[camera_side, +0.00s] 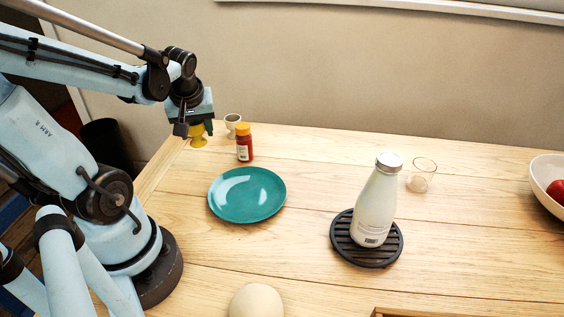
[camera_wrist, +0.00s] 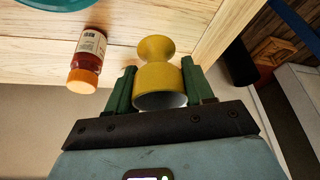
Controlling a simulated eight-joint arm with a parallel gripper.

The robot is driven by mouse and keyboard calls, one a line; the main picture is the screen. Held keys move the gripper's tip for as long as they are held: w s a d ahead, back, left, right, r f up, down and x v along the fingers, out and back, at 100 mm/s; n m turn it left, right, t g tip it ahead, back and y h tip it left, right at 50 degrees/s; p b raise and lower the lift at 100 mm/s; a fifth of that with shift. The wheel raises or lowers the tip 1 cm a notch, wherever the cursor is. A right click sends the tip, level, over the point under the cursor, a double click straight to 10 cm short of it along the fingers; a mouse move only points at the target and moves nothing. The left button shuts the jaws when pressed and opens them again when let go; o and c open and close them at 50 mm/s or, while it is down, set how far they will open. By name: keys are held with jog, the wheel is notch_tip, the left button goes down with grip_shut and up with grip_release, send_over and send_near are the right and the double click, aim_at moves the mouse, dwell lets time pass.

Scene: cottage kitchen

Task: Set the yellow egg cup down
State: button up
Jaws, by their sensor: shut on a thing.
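The yellow egg cup (camera_side: 198,136) is in my gripper near the far left corner of the wooden table (camera_side: 300,265). In the wrist view the yellow egg cup (camera_wrist: 158,72) sits between the two green fingers of my gripper (camera_wrist: 160,88), which are shut on it. Its round foot points away from the wrist and its open rim faces the wrist. In the side view my gripper (camera_side: 198,128) is partly hidden by its own body. I cannot tell whether the foot touches the table.
A red bottle with an orange cap (camera_side: 244,145) and a pale egg cup (camera_side: 232,122) stand just right of my gripper. A teal plate (camera_side: 247,194) lies in front. A white bottle (camera_side: 376,205) on a black trivet (camera_side: 340,240), a glass (camera_side: 422,176) and a bowl (camera_side: 545,178) are farther right.

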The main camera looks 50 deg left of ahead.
send_over(184, 157)
jog(key=d, duration=0.1)
jog(key=f, duration=0.4)
jog(key=shift+s+d+f, duration=0.2)
jog(key=shift+s+f, duration=0.05)
jog(key=shift+f, duration=2)
jog(key=shift+f, duration=0.2)
jog(key=o, duration=1)
jog(key=shift+o, duration=0.2)
jog(key=shift+r, duration=0.1)
